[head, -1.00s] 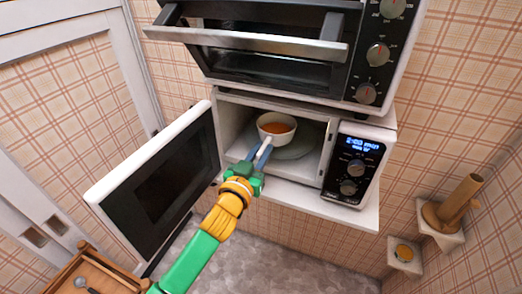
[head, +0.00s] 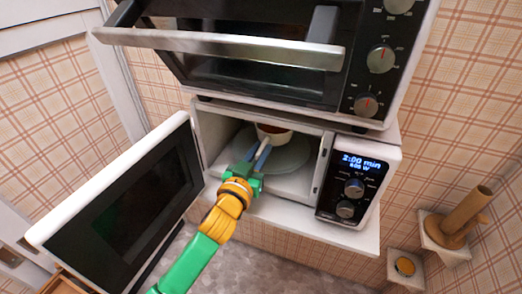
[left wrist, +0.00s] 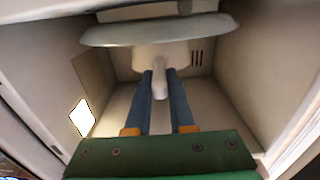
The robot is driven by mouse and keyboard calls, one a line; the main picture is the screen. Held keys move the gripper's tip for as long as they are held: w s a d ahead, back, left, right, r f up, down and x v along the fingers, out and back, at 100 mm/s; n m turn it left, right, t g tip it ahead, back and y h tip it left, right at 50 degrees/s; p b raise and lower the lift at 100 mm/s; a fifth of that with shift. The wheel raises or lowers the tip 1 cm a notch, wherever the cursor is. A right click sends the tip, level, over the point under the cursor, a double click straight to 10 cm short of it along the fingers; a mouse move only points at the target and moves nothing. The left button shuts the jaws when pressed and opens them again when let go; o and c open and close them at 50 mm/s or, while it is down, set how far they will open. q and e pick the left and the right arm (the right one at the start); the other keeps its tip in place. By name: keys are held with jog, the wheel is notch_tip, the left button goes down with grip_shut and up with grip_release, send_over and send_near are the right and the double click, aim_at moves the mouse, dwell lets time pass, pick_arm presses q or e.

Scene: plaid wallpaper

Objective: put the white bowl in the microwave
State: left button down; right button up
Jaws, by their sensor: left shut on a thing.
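The white bowl (head: 275,137) holds something orange-brown and is inside the open microwave (head: 350,228), toward the back, over the pale round turntable (head: 292,160). The left wrist view shows the handle between the fingers (left wrist: 160,75), the bowl (left wrist: 150,57) beyond, and the turntable (left wrist: 150,32) at the top. I cannot tell whether the bowl touches the turntable. My right gripper is not in view.
The microwave door (head: 125,205) stands wide open at left. An oven (head: 270,60) with its door ajar sits right above the microwave. The display panel (head: 360,180) reads 2:00 min. Small wall shelves (head: 445,240) are at the lower right.

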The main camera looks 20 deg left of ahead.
pick_arm(q)
jog(key=shift+w+a+f, duration=0.15)
jog(key=shift+w+f, duration=0.2)
jog(key=shift+w, duration=0.2)
jog(key=shift+s, duration=0.25)
jog(key=shift+w+f+b, duration=0.1)
jog(key=shift+f+b, duration=0.2)
jog(key=shift+b, duration=0.05)
jog(key=c, duration=0.7)
grip_release()
